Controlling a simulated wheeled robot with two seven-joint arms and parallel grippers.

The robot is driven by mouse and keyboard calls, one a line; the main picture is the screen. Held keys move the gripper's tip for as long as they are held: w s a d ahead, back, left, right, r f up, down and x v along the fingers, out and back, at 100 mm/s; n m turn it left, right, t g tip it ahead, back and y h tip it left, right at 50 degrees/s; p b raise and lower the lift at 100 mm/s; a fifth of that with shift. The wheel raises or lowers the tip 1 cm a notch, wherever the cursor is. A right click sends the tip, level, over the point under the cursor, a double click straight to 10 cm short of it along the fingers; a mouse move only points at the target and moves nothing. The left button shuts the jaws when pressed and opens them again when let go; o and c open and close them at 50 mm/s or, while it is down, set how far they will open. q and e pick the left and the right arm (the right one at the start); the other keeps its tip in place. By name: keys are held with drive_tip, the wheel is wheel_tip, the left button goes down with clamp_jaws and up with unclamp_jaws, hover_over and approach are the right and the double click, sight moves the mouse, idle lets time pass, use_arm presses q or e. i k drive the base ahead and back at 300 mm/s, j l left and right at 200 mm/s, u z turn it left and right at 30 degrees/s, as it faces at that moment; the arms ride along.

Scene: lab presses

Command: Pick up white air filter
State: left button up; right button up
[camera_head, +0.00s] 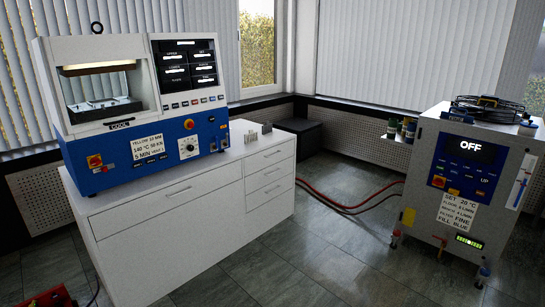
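I cannot make out a white air filter for certain in the head view. Neither of my grippers is in view.
A blue and white press (150,146) marked COOL stands on the white drawer cabinet (170,232). A grey wheeled unit (428,190) showing OFF stands at right, with a black coil (487,108) on top and several small cans (409,128) beside it. Red hoses (340,206) cross the otherwise open floor.

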sight(251, 136)
drive_tip(key=i, duration=0.55)
drive_tip(key=i+u, duration=0.15)
drive_tip(key=i, duration=1)
drive_tip(key=i+l+u, duration=0.15)
drive_tip(key=i, duration=0.4)
drive_tip(key=i+l, duration=0.1)
drive_tip(key=i, duration=0.45)
drive_tip(key=i+l+u, duration=0.15)
drive_tip(key=i, duration=0.4)
drive_tip(key=i+u, duration=0.5)
drive_tip(key=i, duration=0.15)
drive_tip(key=i+l+u, duration=0.25)
drive_tip(key=i+u, duration=0.2)
drive_tip(key=i, duration=0.15)
